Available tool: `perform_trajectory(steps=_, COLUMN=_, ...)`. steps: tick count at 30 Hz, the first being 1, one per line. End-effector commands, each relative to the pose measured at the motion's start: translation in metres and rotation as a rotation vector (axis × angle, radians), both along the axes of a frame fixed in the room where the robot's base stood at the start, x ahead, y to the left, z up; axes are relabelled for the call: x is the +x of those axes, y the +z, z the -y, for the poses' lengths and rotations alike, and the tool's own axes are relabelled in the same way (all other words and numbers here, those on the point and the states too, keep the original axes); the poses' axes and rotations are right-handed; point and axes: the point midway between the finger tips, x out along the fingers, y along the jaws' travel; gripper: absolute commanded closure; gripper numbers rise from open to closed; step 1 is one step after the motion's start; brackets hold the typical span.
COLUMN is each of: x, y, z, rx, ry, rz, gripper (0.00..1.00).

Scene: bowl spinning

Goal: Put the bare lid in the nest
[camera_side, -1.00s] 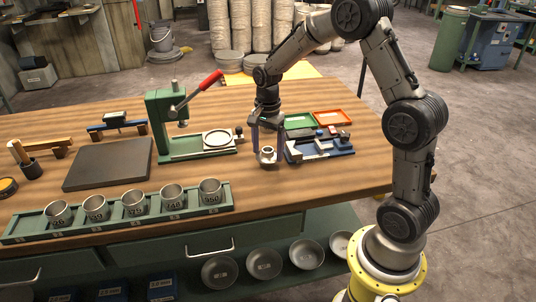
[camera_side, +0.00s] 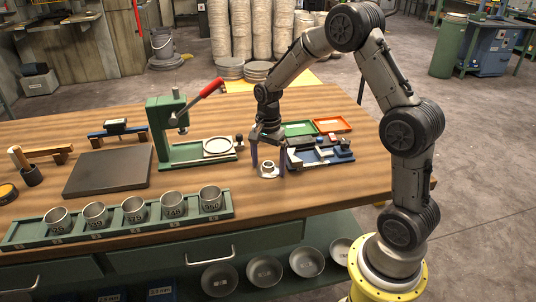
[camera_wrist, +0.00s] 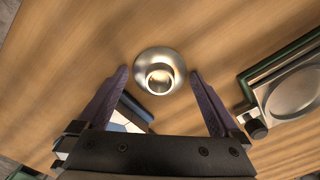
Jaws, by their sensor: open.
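The bare lid (camera_side: 268,173) is a small shiny metal disc with a round raised knob. It stands on the wooden table, in front of the blue fixture, and also shows in the wrist view (camera_wrist: 147,57). My gripper (camera_side: 268,168) is open and points down, its two purple fingers on either side of the lid. In the wrist view my gripper's fingertips (camera_wrist: 160,72) flank the knob, with a gap on both sides. What looks like the nest is a pale round seat (camera_side: 218,146) on the green press base, left of my gripper; its edge shows in the wrist view (camera_wrist: 295,93).
The green press (camera_side: 164,130) with a red lever stands left of my gripper. A blue fixture (camera_side: 322,158) with small blocks is close on the right. Green (camera_side: 298,128) and orange (camera_side: 332,124) trays lie behind. A rack (camera_side: 120,228) of metal cups lines the front left.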

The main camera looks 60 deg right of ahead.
Motion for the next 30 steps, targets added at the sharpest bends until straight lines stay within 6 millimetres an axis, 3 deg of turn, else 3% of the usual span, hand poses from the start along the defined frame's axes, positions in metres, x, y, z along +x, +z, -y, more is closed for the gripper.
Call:
perform_trajectory(steps=5, x=0.001, y=0.019, z=0.000, rx=-0.001, ry=0.000, rz=0.004, gripper=0.00)
perform_trajectory(steps=18, x=0.004, y=0.110, z=-0.001, rx=-0.001, ry=0.000, rz=0.004, gripper=0.00)
perform_trajectory(steps=26, x=0.003, y=0.137, z=-0.001, rx=-0.001, ry=0.003, rz=0.003, gripper=0.00)
perform_trajectory(steps=30, x=-0.008, y=0.154, z=-0.014, rx=-0.011, ry=0.095, rz=0.032, gripper=0.00)
